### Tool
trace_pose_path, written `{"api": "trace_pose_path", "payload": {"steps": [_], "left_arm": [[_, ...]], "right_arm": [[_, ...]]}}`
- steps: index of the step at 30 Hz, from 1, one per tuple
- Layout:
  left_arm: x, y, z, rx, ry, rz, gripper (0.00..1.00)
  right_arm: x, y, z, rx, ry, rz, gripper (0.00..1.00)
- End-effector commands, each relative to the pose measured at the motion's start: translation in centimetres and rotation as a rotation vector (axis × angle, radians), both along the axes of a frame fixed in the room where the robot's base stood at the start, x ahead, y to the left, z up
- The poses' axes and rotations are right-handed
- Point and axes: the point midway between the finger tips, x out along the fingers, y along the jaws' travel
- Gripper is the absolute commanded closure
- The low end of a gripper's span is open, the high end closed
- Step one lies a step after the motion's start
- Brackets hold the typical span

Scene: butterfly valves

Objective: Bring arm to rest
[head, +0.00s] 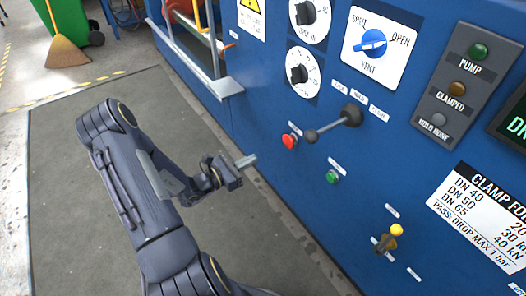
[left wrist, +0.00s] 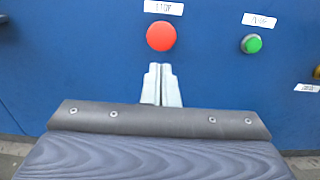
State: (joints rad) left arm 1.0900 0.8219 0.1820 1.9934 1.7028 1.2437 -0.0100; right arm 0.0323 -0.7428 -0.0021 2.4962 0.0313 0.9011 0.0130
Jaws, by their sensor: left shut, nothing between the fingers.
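My left gripper (head: 247,160) is shut and empty, at the end of my bent left arm, in front of the blue panel. In the head view its fingertips are left of the red button (head: 289,141) and green button (head: 332,176). In the left wrist view the closed fingers (left wrist: 161,84) point at the panel, with the red button (left wrist: 161,36) just above them in the picture and the green button (left wrist: 251,44) to the right. I cannot tell the exact gap to the panel. My right gripper is not in view.
The blue panel (head: 262,210) carries a black-knobbed lever (head: 335,124), dials, a blue selector knob (head: 373,43) and a yellow-tipped toggle (head: 396,230). A metal ledge (head: 226,88) juts out at its left. A grey mat (head: 60,200) covers the floor. A broom (head: 65,50) stands at the back left.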

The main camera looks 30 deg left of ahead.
Motion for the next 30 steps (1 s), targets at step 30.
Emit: {"api": "trace_pose_path", "payload": {"steps": [30], "left_arm": [[-1.9,-6.7,6.8,0.256,-0.083,-0.339,1.00]], "right_arm": [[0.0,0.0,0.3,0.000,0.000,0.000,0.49]]}}
